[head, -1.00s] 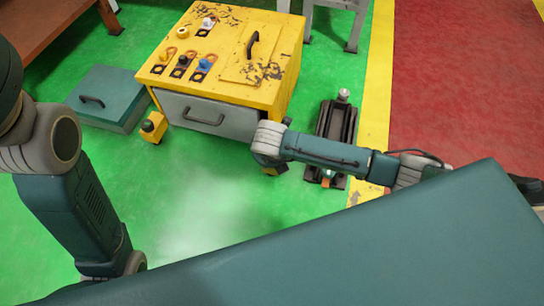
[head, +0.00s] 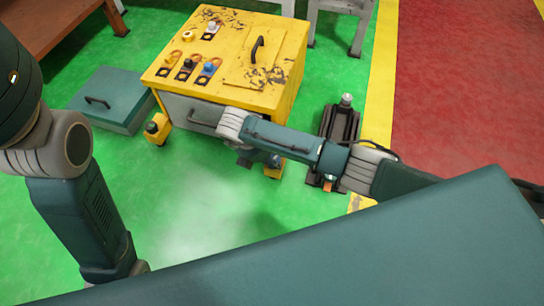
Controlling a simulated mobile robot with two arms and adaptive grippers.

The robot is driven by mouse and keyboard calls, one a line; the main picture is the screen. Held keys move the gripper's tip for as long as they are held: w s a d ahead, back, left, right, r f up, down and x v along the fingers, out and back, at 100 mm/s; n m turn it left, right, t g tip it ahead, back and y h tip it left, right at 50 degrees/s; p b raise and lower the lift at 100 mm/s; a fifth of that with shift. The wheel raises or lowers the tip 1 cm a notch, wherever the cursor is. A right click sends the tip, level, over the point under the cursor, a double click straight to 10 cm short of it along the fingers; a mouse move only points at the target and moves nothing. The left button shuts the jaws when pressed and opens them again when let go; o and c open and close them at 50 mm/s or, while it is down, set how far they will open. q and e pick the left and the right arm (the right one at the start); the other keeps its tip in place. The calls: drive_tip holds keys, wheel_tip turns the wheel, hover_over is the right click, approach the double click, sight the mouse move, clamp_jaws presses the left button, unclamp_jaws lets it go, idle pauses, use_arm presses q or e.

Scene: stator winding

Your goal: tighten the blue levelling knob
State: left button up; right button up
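A small blue knob (head: 209,67) stands on the top of the yellow cabinet (head: 175,102), at the right end of a row of knobs with orange tags. My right arm reaches in from the right, its wrist over the cabinet's lower front. My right gripper (head: 245,160) is a small dark shape under that wrist, low in front of the cabinet and well apart from the blue knob; its fingers are too small to read. A bluish part near the front right foot is partly covered, and I cannot tell what it is. My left arm hangs at the left; its gripper is not visible.
A grey drawer front (head: 190,115) faces me. A yellow foot block with a dark knob (head: 156,129) stands at the cabinet's front left. A teal box (head: 105,100) lies left. A dark rail-like stand (head: 338,128) is to the right. Green floor ahead is clear.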

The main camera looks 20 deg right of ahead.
drive_tip(key=m, duration=0.1)
drive_tip(key=m+g, duration=0.1)
drive_tip(key=m, duration=0.1)
drive_tip(key=m+g, duration=0.1)
drive_tip(key=m, duration=0.1)
drive_tip(key=shift+w+d+r, duration=0.1)
drive_tip(key=shift+w+r, duration=0.1)
drive_tip(key=shift+w, duration=0.05)
drive_tip(key=shift+w+m+g, duration=0.1)
drive_tip(key=shift+m+g, duration=0.5)
drive_tip(key=shift+m, duration=1.1)
drive_tip(key=o, duration=1.1)
drive_tip(key=v, duration=1.2)
